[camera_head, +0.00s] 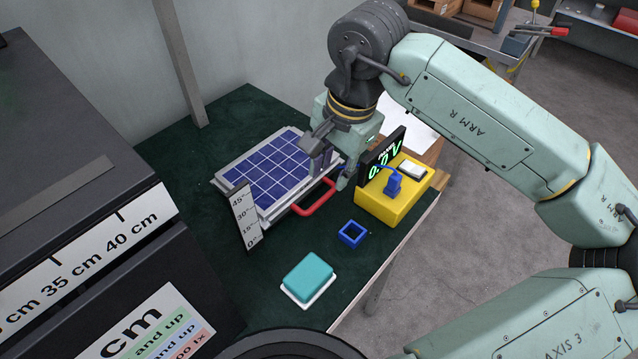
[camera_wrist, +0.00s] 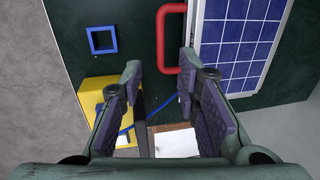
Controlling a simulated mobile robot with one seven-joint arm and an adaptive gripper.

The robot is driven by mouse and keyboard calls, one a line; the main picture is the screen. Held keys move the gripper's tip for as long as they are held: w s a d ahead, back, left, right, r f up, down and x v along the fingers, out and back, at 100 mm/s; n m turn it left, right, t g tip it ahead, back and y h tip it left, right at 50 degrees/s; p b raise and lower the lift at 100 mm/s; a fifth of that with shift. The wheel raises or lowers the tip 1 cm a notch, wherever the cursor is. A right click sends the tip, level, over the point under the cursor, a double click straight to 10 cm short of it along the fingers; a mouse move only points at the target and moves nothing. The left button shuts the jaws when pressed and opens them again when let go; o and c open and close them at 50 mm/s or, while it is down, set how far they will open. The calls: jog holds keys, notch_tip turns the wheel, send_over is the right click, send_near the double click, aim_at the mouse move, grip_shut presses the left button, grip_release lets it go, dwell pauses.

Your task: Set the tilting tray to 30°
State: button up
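The tilting tray (camera_head: 226,172) carries a blue solar panel (camera_head: 270,172) and lies low, flat or nearly so. Its exact angle cannot be read. The panel also shows at the right of the wrist view (camera_wrist: 240,35). A red handle (camera_head: 316,201) sticks out from the tray's near right edge; in the wrist view the handle (camera_wrist: 161,40) lies just beyond my fingertips. A white angle scale (camera_head: 245,218) marked 0° to 45° stands at the tray's near left corner. My gripper (camera_head: 330,172) is open and empty above the tray's right side, apart from the handle.
A yellow box (camera_head: 395,207) with a dark display (camera_head: 383,155) and a blue clip (camera_head: 393,182) stands close right of my gripper. A blue square frame (camera_head: 352,234) and a teal block (camera_head: 308,277) on a white plate lie in front. Green mat between them is clear.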

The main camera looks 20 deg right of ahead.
aim_at(323, 198)
jog(key=f, duration=0.2)
jog(key=w+f, duration=0.1)
jog(key=f, duration=0.2)
jog(key=f+p, duration=0.1)
jog(key=f, duration=0.1)
jog(key=shift+w+a+f, duration=0.15)
jog(key=shift+a+f, duration=0.1)
jog(key=shift+a, duration=0.15)
jog(key=shift+c, duration=0.2)
grip_shut()
